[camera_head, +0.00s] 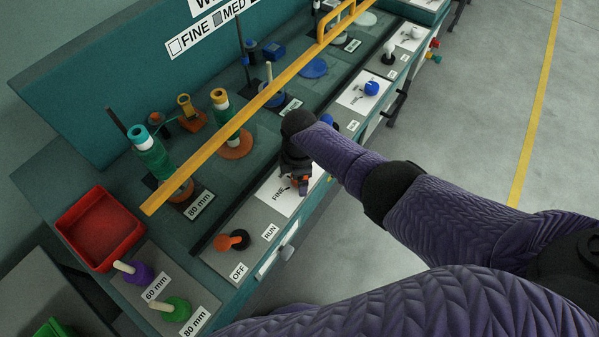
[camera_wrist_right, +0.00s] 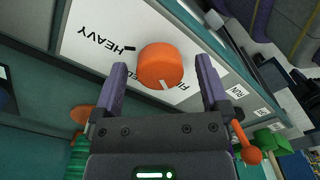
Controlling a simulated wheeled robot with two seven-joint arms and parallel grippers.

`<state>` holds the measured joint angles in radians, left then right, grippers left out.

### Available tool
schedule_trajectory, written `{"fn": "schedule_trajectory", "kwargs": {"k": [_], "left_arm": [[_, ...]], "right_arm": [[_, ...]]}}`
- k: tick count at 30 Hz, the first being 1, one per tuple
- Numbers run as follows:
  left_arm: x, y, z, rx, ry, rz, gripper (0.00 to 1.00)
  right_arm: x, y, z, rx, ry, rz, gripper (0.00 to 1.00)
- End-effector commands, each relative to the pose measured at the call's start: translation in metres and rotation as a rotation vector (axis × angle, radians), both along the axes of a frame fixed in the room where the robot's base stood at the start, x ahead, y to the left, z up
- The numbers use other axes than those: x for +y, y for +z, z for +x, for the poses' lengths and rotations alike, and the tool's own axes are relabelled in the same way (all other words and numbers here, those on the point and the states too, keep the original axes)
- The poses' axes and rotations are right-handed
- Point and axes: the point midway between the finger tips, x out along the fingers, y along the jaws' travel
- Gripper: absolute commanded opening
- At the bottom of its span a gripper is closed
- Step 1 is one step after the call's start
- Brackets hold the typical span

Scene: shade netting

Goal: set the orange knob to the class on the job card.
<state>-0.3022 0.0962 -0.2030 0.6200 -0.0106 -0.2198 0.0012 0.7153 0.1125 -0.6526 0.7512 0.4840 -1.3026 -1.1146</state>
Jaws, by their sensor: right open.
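The orange knob (camera_wrist_right: 160,66) sits on a white dial plate (camera_wrist_right: 85,50) in the right wrist view. Its white mark is on the lower side, towards the partly hidden FINE label. My right gripper (camera_wrist_right: 162,72) is open, with one finger on each side of the knob; contact cannot be told.
A yellow rail (camera_head: 235,125) crosses above the bench, left of my right arm. An orange-black OFF/RUN switch (camera_head: 232,240) is nearer on the panel. Floor at right is clear.

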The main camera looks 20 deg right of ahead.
Motion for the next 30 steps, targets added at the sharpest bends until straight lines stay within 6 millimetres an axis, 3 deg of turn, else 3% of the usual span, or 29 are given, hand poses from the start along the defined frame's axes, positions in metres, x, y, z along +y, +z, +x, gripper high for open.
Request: {"fn": "schedule_trajectory", "kwargs": {"k": [5, 10, 15, 30], "left_arm": [[0.0, 0.01, 0.001, -0.003, -0.001, 0.0, 0.0], [0.001, 0.041, 0.004, -0.009, -0.003, 0.004, 0.0], [0.001, 0.056, 0.004, -0.009, 0.001, 0.004, 0.0], [-0.004, 0.057, 0.005, -0.011, 0.002, -0.005, 0.0]], "right_arm": [[0.0, 0.013, 0.001, -0.002, 0.0, 0.001, 0.95], [0.0, 0.062, 0.001, -0.005, 0.0, 0.0, 0.95], [0.0, 0.093, 0.001, -0.003, 0.0, 0.001, 0.95], [0.0, 0.099, 0.0, 0.0, 0.0, 0.0, 0.95]]}}
